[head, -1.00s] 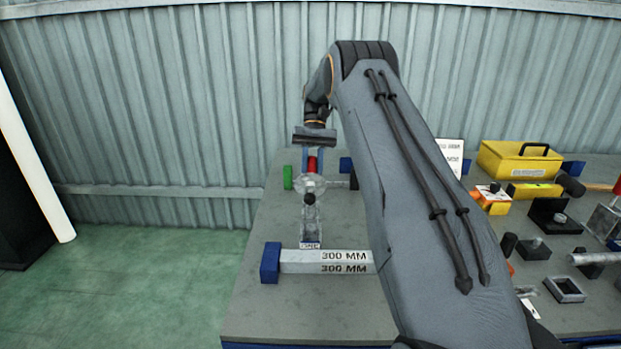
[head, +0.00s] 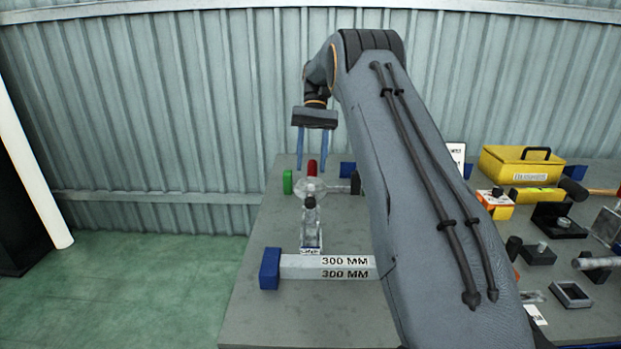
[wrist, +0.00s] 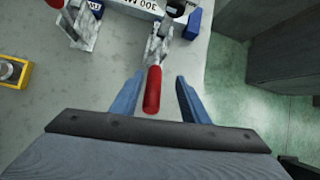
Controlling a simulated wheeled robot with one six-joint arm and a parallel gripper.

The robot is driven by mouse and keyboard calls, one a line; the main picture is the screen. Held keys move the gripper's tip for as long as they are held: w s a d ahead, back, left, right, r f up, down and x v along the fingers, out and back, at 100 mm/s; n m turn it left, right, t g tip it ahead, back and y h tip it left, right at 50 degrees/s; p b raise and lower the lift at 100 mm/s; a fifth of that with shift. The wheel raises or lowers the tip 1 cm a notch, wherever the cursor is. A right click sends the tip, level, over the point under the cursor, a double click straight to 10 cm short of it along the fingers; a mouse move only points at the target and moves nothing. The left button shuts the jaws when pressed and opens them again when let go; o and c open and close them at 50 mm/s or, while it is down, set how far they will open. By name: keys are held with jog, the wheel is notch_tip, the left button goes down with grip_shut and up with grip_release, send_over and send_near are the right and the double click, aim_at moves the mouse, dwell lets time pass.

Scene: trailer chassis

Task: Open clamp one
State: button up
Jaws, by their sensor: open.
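A metal toggle clamp (head: 311,225) with a red handle (head: 312,168) stands on the bench, left of my arm. In the wrist view the red handle (wrist: 152,92) points toward my gripper, and the clamp's metal body (wrist: 158,48) is beyond it. My gripper (head: 312,168) is open and empty above the clamp. In the wrist view the handle appears between the blue fingers of my gripper (wrist: 160,77), nearer the left one; I cannot tell the height gap. A second metal clamp (wrist: 80,28) is at upper left in the wrist view. I cannot read a clamp number.
A bar marked 300 MM (head: 325,267) with a blue end lies in front of the clamp. A green block (head: 287,182) is beside it. A yellow toolbox (head: 520,163) and several metal parts are at right. A corrugated wall (head: 150,110) stands behind; green floor lies left.

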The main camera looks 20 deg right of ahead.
jog(key=shift+r, duration=1.55)
jog(key=shift+r, duration=0.1)
